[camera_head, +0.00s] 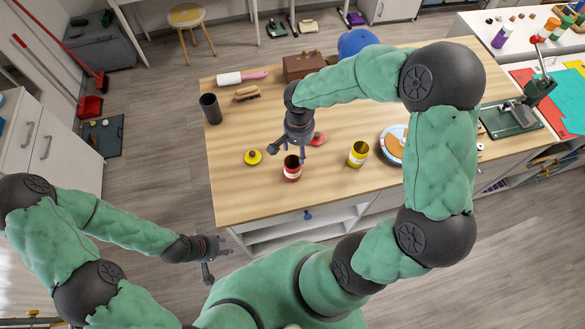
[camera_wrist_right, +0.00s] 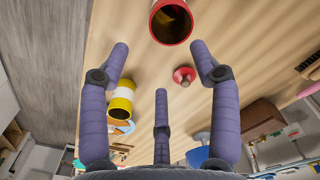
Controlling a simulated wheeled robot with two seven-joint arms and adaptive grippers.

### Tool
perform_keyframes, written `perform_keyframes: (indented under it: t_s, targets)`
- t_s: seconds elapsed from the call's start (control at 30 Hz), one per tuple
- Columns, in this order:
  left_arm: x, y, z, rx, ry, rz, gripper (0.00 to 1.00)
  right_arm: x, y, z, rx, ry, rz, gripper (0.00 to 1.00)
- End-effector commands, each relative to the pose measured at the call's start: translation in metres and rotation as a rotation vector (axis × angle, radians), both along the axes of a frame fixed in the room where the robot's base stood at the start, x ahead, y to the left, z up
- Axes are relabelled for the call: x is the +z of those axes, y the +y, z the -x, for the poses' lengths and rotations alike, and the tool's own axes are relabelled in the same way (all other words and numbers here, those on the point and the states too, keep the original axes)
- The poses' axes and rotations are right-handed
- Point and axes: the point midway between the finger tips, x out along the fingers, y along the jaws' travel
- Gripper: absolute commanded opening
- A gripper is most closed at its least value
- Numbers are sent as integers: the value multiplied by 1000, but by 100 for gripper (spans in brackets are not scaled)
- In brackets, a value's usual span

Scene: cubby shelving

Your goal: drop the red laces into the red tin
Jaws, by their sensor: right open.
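The red tin (camera_head: 292,174) stands uncovered near the table's front edge; its open mouth also shows at the top of the right wrist view (camera_wrist_right: 172,36). A red knobbed lid (camera_head: 319,139) lies on the table behind it and to the right. I cannot make out the red laces in either view; the tin's inside looks dark. My right gripper (camera_head: 295,150) is open and empty, pointing down just above and behind the red tin, with spread fingers in the right wrist view (camera_wrist_right: 159,58). My left gripper (camera_head: 217,256) is open and empty, away from the table at its front left.
A yellow tin (camera_head: 358,155) stands right of the red one, and a yellow lid (camera_head: 253,157) lies to its left. The front left tabletop is clear.

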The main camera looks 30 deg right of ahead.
Motion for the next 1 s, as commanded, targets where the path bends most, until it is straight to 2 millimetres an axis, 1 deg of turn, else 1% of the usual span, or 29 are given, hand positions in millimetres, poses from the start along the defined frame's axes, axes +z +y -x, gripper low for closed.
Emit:
perform_keyframes:
  t_s: [0.03,0.1,0.2,0.33,0.5,1.0]
  targets:
    - [0,0,0,0,0,0,40,11,0,-1,-1,-4,1,63]
    - [0,0,0,0,0,0,40,23,0,-1,0,-4,0,63]
    - [0,0,0,0,0,0,40,37,0,-1,0,-2,1,63]
    - [0,0,0,0,0,0,40,49,0,0,0,0,0,63]
    - [0,0,0,0,0,0,40,54,0,0,1,1,0,63]
    - [0,0,0,0,0,0,40,54,0,0,0,1,0,63]
